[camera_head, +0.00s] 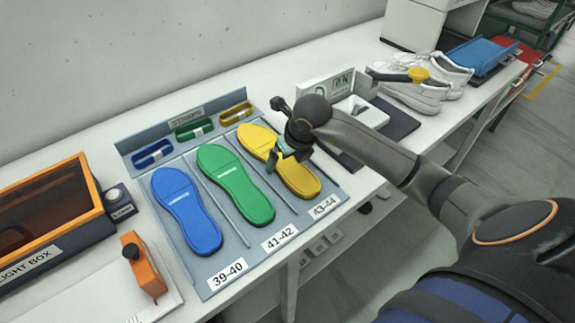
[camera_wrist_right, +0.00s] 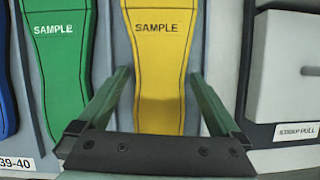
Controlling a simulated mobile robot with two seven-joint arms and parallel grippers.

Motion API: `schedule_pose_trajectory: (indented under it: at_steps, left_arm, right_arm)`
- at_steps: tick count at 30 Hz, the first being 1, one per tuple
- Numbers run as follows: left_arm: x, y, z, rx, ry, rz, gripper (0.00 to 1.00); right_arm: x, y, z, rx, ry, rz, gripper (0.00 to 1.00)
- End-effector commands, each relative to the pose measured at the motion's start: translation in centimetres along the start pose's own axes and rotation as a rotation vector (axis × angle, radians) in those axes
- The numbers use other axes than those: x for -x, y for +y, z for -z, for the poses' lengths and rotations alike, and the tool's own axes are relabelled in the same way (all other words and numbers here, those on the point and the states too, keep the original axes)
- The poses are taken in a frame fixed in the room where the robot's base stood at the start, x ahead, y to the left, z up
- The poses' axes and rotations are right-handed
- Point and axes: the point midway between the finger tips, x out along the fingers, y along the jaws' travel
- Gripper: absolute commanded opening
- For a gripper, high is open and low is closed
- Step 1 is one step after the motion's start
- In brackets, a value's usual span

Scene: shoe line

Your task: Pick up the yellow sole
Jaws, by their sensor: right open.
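The yellow sole (camera_head: 300,180) lies in the right slot of the grey sample tray (camera_head: 220,270), at the 43-44 label. My right gripper (camera_head: 278,158) is over the middle of this sole and hides part of it. In the right wrist view the yellow sole (camera_wrist_right: 160,60), marked SAMPLE, runs between the two open fingers of my right gripper (camera_wrist_right: 162,85). One finger is on each side of it, and nothing is gripped. Whether the fingers touch the sole cannot be told. My left gripper is not in view.
A green sole (camera_head: 235,185) and a blue sole (camera_head: 187,210) lie left of the yellow one. A light box (camera_head: 50,225) and an orange tool (camera_head: 145,265) are further left. White shoes (camera_head: 420,92) and a blue tray (camera_head: 482,55) stand at the back right.

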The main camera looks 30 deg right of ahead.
Motion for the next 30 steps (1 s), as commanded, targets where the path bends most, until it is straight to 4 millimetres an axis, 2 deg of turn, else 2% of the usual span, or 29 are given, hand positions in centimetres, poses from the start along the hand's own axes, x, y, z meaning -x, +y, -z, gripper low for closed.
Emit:
schedule_pose_trajectory:
  at_steps: [7, 30]
  left_arm:
    - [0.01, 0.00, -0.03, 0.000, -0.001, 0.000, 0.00]
    - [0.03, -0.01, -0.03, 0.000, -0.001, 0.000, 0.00]
  right_arm:
    - [-0.12, 0.00, 0.01, 0.001, 0.000, 0.000, 0.98]
    - [-0.01, -0.01, -0.09, 0.000, -0.003, 0.000, 0.12]
